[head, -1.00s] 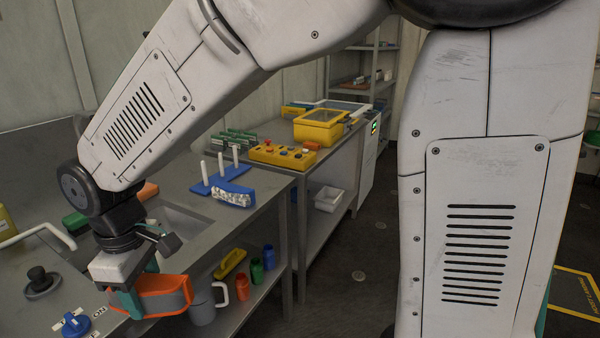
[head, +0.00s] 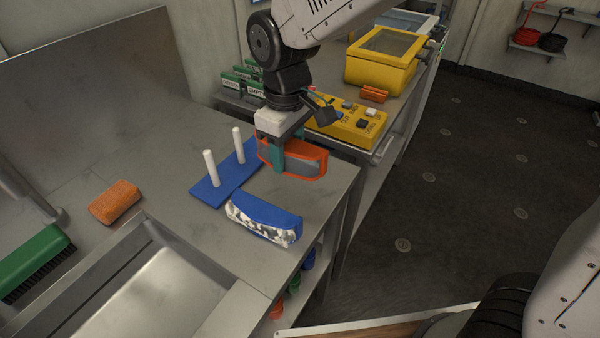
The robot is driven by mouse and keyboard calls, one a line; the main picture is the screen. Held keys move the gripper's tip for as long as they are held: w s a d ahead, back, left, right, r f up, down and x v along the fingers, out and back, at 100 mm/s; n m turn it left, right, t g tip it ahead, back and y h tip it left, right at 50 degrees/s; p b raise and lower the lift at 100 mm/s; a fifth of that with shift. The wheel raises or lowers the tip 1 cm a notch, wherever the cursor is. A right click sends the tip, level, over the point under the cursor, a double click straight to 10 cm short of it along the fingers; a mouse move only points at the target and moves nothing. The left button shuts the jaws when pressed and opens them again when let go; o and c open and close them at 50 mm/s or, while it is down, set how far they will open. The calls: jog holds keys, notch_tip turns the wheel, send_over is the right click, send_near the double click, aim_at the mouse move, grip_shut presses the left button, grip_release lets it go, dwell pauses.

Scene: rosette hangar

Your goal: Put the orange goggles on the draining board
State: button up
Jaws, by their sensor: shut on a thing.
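The orange goggles (head: 308,161), with a grey lens, are held in my gripper (head: 279,158), whose teal fingers are shut on them. They are at the right end of the steel surface beside the sink, which looks like the draining board (head: 318,207). I cannot tell whether they touch it or hang just above it. The goggles are right of a blue base with white pegs (head: 208,192), close to it; my gripper partly hides its far end. Blue goggles with a patterned white-and-grey part (head: 264,219) lie on the steel in front.
The sink (head: 150,290) is at lower left, with an orange sponge (head: 115,202) and a green brush (head: 36,258) beside it. A yellow button box (head: 352,127) and a yellow lidded case (head: 382,62) stand on the bench behind. Bare steel lies right of the blue goggles.

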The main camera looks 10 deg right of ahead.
jog(key=f, duration=0.6)
jog(key=shift+w+d, duration=0.1)
jog(key=shift+w, duration=0.1)
jog(key=shift+f, duration=1.8)
jog(key=shift+s+f, duration=0.1)
jog(key=o, duration=1)
notch_tip(320, 180, up, 12)
jog(key=shift+f, duration=0.2)
jog(key=shift+r, duration=0.35)
